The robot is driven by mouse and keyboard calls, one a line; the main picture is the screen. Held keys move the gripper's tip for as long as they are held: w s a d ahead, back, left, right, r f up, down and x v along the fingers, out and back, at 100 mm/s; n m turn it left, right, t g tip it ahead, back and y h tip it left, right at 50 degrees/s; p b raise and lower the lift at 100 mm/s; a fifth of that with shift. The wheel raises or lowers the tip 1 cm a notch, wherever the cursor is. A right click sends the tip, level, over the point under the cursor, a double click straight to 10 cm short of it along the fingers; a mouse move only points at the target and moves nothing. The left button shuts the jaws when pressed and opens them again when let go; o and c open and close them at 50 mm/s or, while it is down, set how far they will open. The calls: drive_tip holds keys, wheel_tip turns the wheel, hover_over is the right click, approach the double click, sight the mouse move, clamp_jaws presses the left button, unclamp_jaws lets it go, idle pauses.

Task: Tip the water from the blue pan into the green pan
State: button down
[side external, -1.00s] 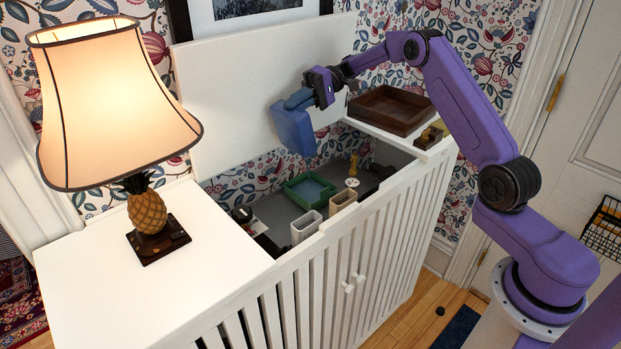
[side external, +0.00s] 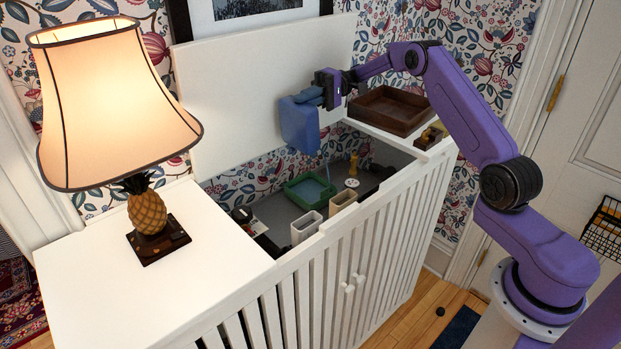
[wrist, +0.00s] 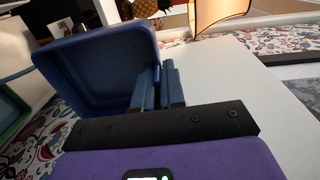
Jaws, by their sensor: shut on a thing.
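My gripper (side external: 314,97) is shut on the blue pan (side external: 300,128) by its handle, high above the open cabinet. The pan is tipped steeply, nearly on edge. In the wrist view the blue pan (wrist: 105,62) shows its inside, and the fingers (wrist: 160,88) close on its handle; I cannot make out water in it. The green pan (side external: 291,192) sits level on the cabinet's grey floor, below the blue pan. A pale thin streak shows between them over the green pan, perhaps falling water. Part of the green pan (wrist: 10,118) shows at the wrist view's left edge.
Two upright holders, one white (side external: 305,228) and one tan (side external: 343,202), stand in front of the green pan. A yellow-and-white piece (side external: 352,180) stands behind right. A brown tray (side external: 390,110) rests on the right shelf. A lit lamp (side external: 115,105) stands left. The raised white lid (side external: 235,100) is behind.

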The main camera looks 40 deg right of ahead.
drive_tip(key=shift+d, duration=0.2)
drive_tip(key=shift+a+r+h, duration=0.1)
drive_tip(key=shift+a+h, duration=0.3)
drive_tip(key=shift+a, duration=0.35)
drive_tip(key=shift+a+h, duration=0.3)
drive_tip(key=shift+a, duration=0.25)
drive_tip(key=a+f+h, duration=0.6)
drive_tip(key=a+h, duration=0.2)
drive_tip(key=a, duration=0.1)
drive_tip(key=a+f+h, duration=0.5)
drive_tip(key=a+h, duration=0.3)
drive_tip(key=a, duration=0.1)
drive_tip(key=shift+d+r+p, duration=0.15)
drive_tip(key=shift+r+p, duration=0.15)
drive_tip(key=shift+r, duration=1.95)
